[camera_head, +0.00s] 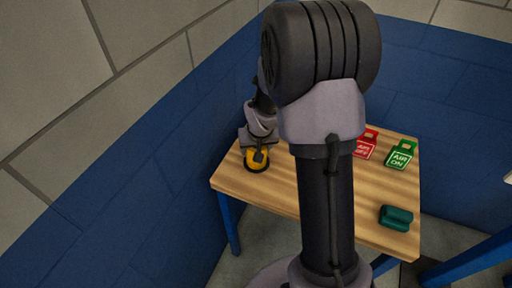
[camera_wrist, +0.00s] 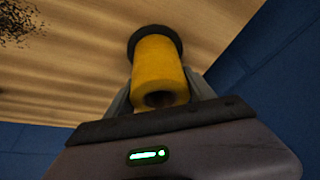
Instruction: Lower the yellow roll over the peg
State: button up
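The yellow roll (camera_head: 257,159) is at the left end of the wooden table. In the wrist view the roll (camera_wrist: 157,65) has a dark hole in its near end, and its far end meets a black round base (camera_wrist: 151,31). My gripper (camera_head: 258,150) is over the roll. In the wrist view the gripper's grey fingers (camera_wrist: 160,82) lie close against both sides of the roll and appear shut on it. No peg shows clearly; I cannot tell whether one is inside the roll or whether the roll rests fully on the base.
On the wooden table (camera_head: 285,192), a red tag (camera_head: 367,146) and a green "AIR ON" tag (camera_head: 401,155) lie at the back right. A teal block (camera_head: 396,218) is at the front right. A blue wall is close behind the table's left end. My arm hides the table's middle.

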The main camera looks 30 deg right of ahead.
jog(key=o, duration=0.4)
jog(key=shift+r, duration=0.1)
jog(key=p+v, duration=0.7)
jog(key=v, duration=1)
jog(key=shift+a+r, duration=0.1)
jog(key=shift+r, duration=0.1)
